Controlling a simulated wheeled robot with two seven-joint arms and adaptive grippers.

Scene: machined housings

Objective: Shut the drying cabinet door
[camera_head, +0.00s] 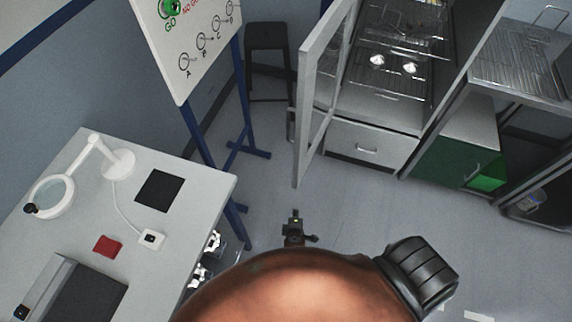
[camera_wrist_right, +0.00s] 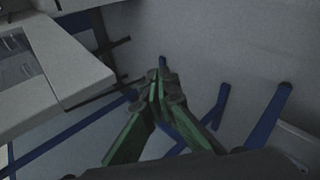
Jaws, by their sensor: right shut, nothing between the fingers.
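The drying cabinet (camera_head: 375,122) stands at the upper right in the head view, with wire racks inside and a drawer below. Its pale framed door (camera_head: 303,115) with a window is swung wide open toward me. My right gripper (camera_head: 294,218) is shut and empty, in front of the door's near end and apart from it. In the right wrist view its green fingers (camera_wrist_right: 158,84) are together. A pale framed panel there, apparently the door (camera_wrist_right: 72,62), lies to the left of the fingers. My arm hides the floor at the bottom.
A white board on a blue stand (camera_head: 198,125) stands left of the door, with a dark stool (camera_head: 268,38) behind. A workbench (camera_head: 195,190) with a magnifier lamp (camera_head: 52,192) is at left. A green cabinet (camera_head: 440,158) and metal shelving are at right. Floor before the cabinet is clear.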

